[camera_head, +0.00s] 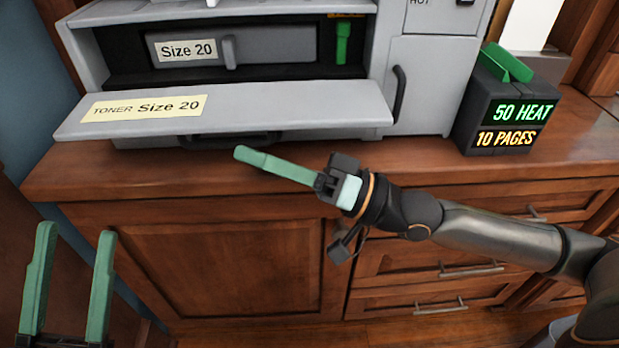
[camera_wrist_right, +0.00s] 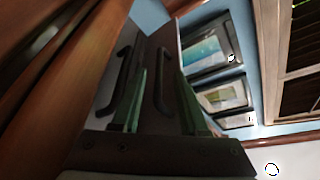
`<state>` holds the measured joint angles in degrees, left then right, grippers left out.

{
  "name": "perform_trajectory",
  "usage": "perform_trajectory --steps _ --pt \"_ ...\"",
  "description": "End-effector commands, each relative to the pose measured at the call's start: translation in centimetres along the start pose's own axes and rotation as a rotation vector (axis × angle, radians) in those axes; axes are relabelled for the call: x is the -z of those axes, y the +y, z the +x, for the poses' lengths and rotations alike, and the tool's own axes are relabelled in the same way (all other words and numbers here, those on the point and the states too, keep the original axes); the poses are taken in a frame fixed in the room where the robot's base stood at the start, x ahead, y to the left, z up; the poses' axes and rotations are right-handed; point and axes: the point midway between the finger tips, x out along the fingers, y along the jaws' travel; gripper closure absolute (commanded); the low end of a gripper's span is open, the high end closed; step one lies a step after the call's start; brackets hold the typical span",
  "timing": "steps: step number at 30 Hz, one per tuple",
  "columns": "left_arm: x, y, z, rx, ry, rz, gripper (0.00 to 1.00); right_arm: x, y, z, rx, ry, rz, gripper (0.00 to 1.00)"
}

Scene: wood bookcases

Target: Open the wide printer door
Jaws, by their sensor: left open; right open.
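The grey printer (camera_head: 430,75) stands on the wooden counter. Its wide door (camera_head: 300,112), labelled "TONER Size 20", is folded down and sticks out at the front, leaving the dark bay open. A dark handle (camera_head: 228,139) shows under the door's front edge. My right gripper (camera_head: 242,153) is open in front of and just below the door, near that handle. In the right wrist view, a dark handle (camera_wrist_right: 160,85) appears between its green fingers; I cannot tell whether they touch it. My left gripper (camera_head: 73,233) is open and empty at the lower left, away from the printer.
A cartridge labelled "Size 20" (camera_head: 240,48) and a green lever (camera_head: 342,43) sit in the bay. A narrow side door (camera_head: 425,85) is shut. A dark display box (camera_head: 500,105) stands at right on the counter. Wooden cabinets and drawers (camera_head: 230,255) lie below.

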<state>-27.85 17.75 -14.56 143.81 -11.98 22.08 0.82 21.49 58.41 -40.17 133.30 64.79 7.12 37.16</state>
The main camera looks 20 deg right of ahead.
Motion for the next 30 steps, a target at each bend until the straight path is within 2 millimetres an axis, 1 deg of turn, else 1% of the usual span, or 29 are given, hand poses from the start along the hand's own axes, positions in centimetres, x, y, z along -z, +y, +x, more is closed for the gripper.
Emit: perform_trajectory --steps 1,9,15,21,30 --pt "-0.3 0.2 -0.2 -0.002 -0.002 0.002 0.50 -0.2 0.2 -0.8 -0.005 -0.004 -0.003 0.56" --pt "-0.7 0.5 -0.5 -0.006 -0.008 0.003 0.50 -0.1 0.2 -4.0 -0.006 -0.005 0.000 0.56" --pt "-0.5 0.4 -0.4 -0.006 -0.007 0.001 0.50 -0.1 0.1 -5.8 -0.006 -0.003 0.001 0.56" --pt "-0.4 0.4 -0.4 -0.005 -0.005 -0.001 0.50 -0.1 0.0 -6.7 -0.002 -0.002 0.003 0.56" --pt "-0.4 0.4 -0.4 -0.004 -0.004 -0.001 0.50 0.0 0.0 -6.7 0.000 -0.001 0.002 0.56"
